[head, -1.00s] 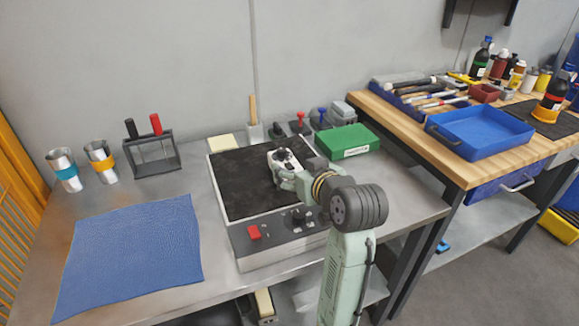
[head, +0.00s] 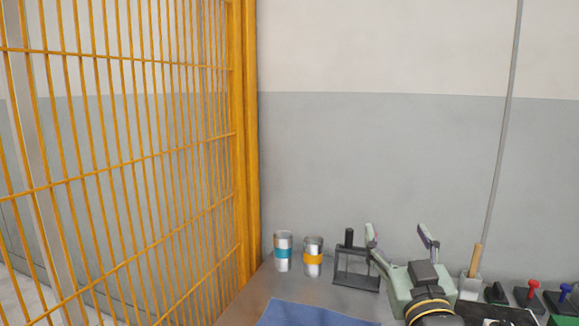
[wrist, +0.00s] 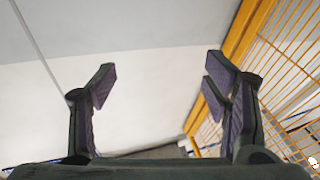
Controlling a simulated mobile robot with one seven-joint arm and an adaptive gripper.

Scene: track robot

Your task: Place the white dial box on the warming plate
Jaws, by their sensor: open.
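My gripper (head: 400,236) is raised, its two fingers spread wide and pointing away from me toward the wall. In the wrist view my gripper (wrist: 162,88) is open with nothing between the fingers. Only a dark far part of the warming plate (head: 497,313) shows at the bottom edge of the head view, right of my gripper. The white dial box is not visible in either current view. The rest of the plate is out of frame or behind my arm.
Two metal cups, one with a teal band (head: 283,252) and one with a yellow band (head: 313,258), stand left of a dark rack (head: 357,272). A blue cloth (head: 310,315) lies in front. An orange fence (head: 130,150) rises at left. Small stamps (head: 530,295) stand at right.

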